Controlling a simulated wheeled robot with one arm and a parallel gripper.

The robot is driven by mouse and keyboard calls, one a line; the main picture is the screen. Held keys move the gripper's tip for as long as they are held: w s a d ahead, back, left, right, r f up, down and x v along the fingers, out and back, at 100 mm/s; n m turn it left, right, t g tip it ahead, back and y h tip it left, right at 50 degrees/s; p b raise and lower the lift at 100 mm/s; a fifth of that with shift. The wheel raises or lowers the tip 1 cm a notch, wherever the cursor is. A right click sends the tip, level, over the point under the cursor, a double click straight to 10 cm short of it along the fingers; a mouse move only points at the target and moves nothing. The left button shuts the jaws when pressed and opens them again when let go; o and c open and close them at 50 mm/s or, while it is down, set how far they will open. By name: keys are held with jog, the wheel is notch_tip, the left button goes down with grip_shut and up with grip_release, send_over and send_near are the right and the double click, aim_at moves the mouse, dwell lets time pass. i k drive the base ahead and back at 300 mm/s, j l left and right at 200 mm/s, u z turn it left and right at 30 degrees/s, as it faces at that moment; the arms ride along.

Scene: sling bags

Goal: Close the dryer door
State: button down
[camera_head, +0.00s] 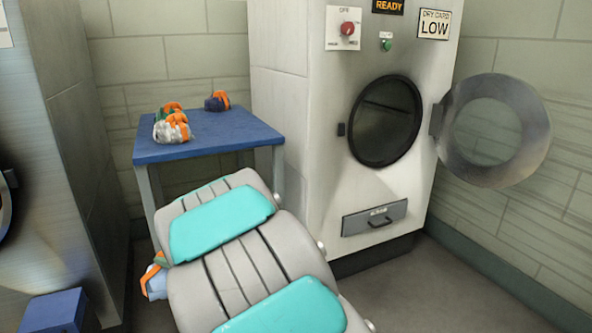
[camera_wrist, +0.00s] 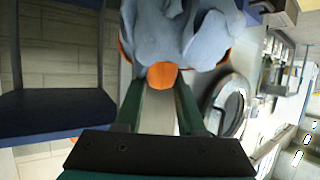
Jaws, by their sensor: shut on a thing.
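The dryer (camera_head: 290,50) is white, with a dark round opening (camera_head: 385,122). Its round door (camera_head: 538,140), a metal ring with a glass middle, stands open to the right, hinged at the opening's right side. In the wrist view, my gripper (camera_wrist: 161,82) is shut on the orange strap of a blue-grey sling bag (camera_wrist: 180,30). My gripper is well apart from the door.
Floor is clear before the dryer.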

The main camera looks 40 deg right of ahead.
aim_at(361, 154)
jog(key=l, duration=2.15)
jog(key=u, duration=0.05)
